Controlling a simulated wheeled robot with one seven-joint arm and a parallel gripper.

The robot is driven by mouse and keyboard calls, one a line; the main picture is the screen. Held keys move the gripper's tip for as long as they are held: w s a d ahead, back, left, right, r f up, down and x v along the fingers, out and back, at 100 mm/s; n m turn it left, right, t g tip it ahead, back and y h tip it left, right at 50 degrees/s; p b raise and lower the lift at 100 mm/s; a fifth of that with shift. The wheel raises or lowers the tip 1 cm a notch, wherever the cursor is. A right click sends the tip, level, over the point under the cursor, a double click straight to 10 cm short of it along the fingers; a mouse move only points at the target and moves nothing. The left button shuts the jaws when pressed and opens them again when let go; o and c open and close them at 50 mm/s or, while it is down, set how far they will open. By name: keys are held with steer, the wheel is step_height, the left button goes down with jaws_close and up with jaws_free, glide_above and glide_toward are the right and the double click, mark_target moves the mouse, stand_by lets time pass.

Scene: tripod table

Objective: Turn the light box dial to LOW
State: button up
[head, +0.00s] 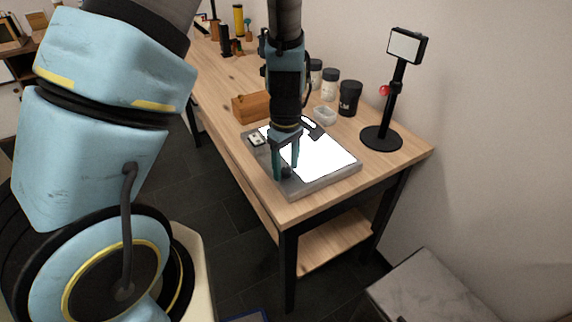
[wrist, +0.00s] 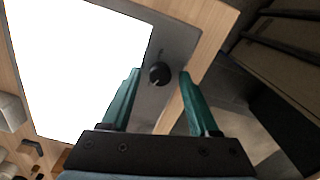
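The light box (head: 325,179) lies on the wooden table with its white panel brightly lit; it fills the left of the wrist view (wrist: 75,65). Its dial (wrist: 159,74) is a small round black knob on the grey border beside the panel. The dial also shows in the head view (head: 286,171), close to my gripper's fingertips. My gripper (wrist: 160,72) is open, with one green finger on each side of the dial and a gap to each. In the head view my gripper (head: 285,175) points down over the box's near left corner. Dial markings are too small to read.
A small light switch-like piece (head: 256,139) sits on the box's far left corner. A wooden box (head: 251,106), a clear dish (head: 325,116), a black jar (head: 349,98) and a black stand (head: 381,138) are behind. The table's front edge is close to the dial.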

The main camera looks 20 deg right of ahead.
mark_target(286, 169)
step_height(286, 169, up, 11)
stand_by(0.7)
steer(key=shift+f, duration=0.1)
steer(key=a+r+m, duration=0.2)
steer(key=a+m, duration=0.1)
steer(key=a, duration=0.9)
steer(key=a+r+m+t, duration=0.1)
steer(key=a+m, duration=0.2)
steer(key=a, duration=1)
steer(key=shift+w+r+t, duration=0.3)
steer(key=shift+w+r, duration=0.1)
steer(key=shift+w, duration=0.05)
